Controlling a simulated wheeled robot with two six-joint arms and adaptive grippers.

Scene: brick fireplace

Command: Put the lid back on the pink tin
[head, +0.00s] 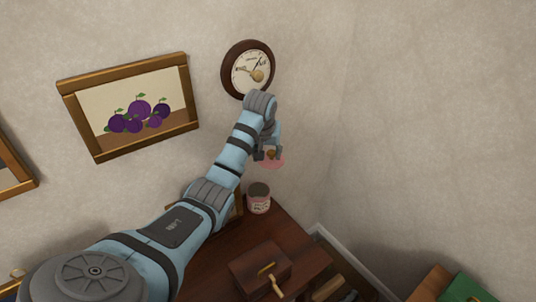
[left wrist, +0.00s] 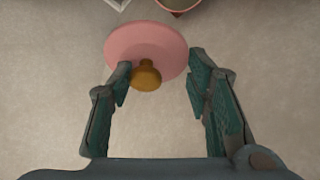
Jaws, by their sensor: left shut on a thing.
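The pink lid (head: 272,163) is a flat round disc with a brown-gold knob (left wrist: 147,76). My left gripper (head: 268,153) is shut on the lid by its knob and holds it in the air. In the left wrist view, the disc (left wrist: 140,42) lies just beyond the fingertips (left wrist: 158,75). The pink tin (head: 259,204) stands upright on the dark wooden furniture top, with a dark open mouth. The lid is above the tin in the head view, apart from it. Part of the tin (left wrist: 178,8) is cut off at the top of the left wrist view. My right gripper is out of view.
A wooden box (head: 252,275) with a light handle is nearer on the wooden top (head: 212,270). A frame (head: 238,208) stands partly hidden behind my left arm.

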